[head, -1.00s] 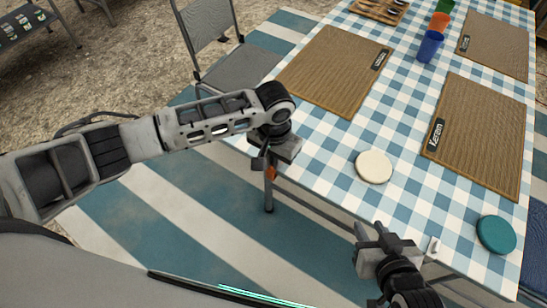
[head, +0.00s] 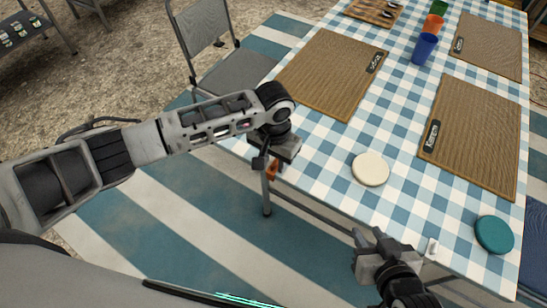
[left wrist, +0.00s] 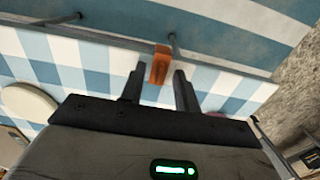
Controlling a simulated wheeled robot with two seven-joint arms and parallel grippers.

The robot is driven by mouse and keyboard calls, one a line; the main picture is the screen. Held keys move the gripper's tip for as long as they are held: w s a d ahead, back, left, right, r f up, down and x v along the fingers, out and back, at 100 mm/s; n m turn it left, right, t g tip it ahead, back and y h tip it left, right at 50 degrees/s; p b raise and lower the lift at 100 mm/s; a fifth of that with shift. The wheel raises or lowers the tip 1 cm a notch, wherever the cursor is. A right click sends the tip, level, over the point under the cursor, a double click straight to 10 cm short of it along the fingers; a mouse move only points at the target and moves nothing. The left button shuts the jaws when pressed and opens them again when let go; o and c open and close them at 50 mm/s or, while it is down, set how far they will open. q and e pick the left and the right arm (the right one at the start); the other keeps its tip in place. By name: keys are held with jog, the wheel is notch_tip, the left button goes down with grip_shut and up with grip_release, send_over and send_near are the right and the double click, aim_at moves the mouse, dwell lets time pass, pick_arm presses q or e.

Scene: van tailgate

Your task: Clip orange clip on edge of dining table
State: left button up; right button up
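The orange clip (left wrist: 160,66) shows in the left wrist view at the edge of the checked dining table (left wrist: 100,60), between and just beyond my left gripper's fingertips (left wrist: 160,74). A gap shows on either side of it, so the fingers are open and not closed on it. In the head view the orange clip (head: 273,170) is small and partly hidden under my left gripper (head: 266,160), by the table's near edge. My right gripper (head: 368,236) is empty, its fingers apart, by the near edge of the dining table (head: 330,160).
A white clip (head: 432,248) is on the near edge, right of my right gripper. A cream disc (head: 371,169), a teal disc (head: 494,235), placemats (head: 333,72) and cups (head: 425,48) are on the table. A folding chair (head: 235,72) stands beyond my left arm.

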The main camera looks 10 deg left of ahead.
aim_at(274, 163)
jog(key=shift+a+r, duration=0.1)
pick_arm(q)
jog(key=shift+r, duration=0.4)
notch_tip(274, 163, up, 15)
jog(key=p, duration=0.1)
pick_arm(e)
jog(key=shift+d, duration=0.25)
